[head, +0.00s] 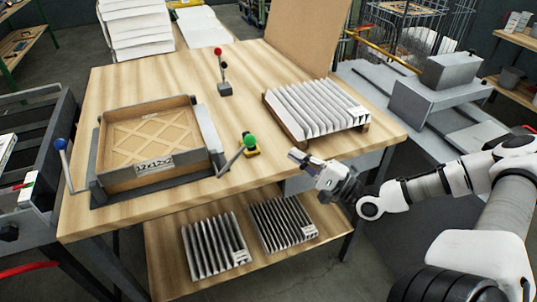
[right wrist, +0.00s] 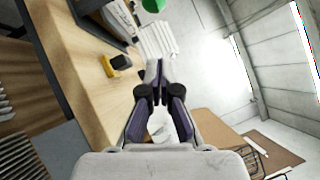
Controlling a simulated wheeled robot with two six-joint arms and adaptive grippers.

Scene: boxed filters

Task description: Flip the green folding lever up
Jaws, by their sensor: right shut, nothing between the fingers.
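The green folding lever (head: 233,160) stands at the right front corner of the grey fixture (head: 98,164). Its rod slants up and to the right, ending in a green ball. In the right wrist view the green ball (right wrist: 153,5) is cut off by the top edge, beyond the fingertips. My right gripper (head: 297,156) is shut and empty, to the right of the green ball and apart from it, near the table's front right edge. The right wrist view shows its fingers (right wrist: 154,66) together at the tips. My left gripper is not in view.
A cardboard frame labelled 12x12x2 (head: 155,134) sits in the fixture. A blue-ball lever (head: 64,164) and a red-ball lever (head: 221,70) stand around it. A small yellow-black object (head: 252,152) lies by the green ball. Pleated filters (head: 315,105) lie at the right.

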